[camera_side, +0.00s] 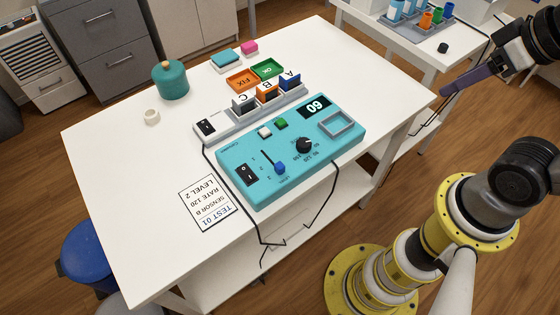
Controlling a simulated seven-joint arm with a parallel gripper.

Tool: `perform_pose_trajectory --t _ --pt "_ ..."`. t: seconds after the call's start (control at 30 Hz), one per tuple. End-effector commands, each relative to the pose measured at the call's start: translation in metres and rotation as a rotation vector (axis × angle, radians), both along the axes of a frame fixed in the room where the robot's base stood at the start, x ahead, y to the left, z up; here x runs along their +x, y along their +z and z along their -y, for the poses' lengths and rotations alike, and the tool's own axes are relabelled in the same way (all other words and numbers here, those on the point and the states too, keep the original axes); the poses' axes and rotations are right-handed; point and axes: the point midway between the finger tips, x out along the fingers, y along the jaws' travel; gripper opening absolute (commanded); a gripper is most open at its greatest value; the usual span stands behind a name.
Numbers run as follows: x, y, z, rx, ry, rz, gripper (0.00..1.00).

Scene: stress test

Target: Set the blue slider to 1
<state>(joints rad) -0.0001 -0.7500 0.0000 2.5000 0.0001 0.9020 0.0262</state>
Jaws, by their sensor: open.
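The blue slider knob (280,168) sits on the teal control box (230,161). It is at the near end of its dark slot, which runs away from it up and to the left. Small marks stand beside the slot, but I cannot read surely which number the knob is at. My gripper (446,91) is at the right of the picture, open and empty, above and beyond the right edge of the white table. It is well apart from the box and the slider.
The box carries a black rocker switch (247,174), a black dial (304,146), a display reading 60 (314,106), and white and green buttons. Behind it are lettered blocks in a grey rack (241,122). A note card (208,203) lies left. Cables hang off the front edge.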

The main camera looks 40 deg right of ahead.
Motion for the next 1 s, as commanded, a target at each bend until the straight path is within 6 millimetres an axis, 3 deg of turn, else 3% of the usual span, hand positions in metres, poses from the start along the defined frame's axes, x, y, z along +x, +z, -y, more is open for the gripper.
perform_pose_trajectory --t 0.13,0.27,0.53,0.67,0.8,1.0 --pt "0.008 0.018 0.0 0.059 -0.107 0.02 0.53" --pt "0.035 0.038 -0.008 0.116 -0.179 -0.009 0.53" --pt "0.103 0.051 -0.053 0.174 -0.21 -0.132 0.53" --pt "0.138 0.042 -0.091 0.173 -0.199 -0.214 0.53" --pt "0.167 0.019 -0.141 0.146 -0.161 -0.302 0.53" --pt "0.182 -0.03 -0.211 0.069 -0.064 -0.411 0.53"
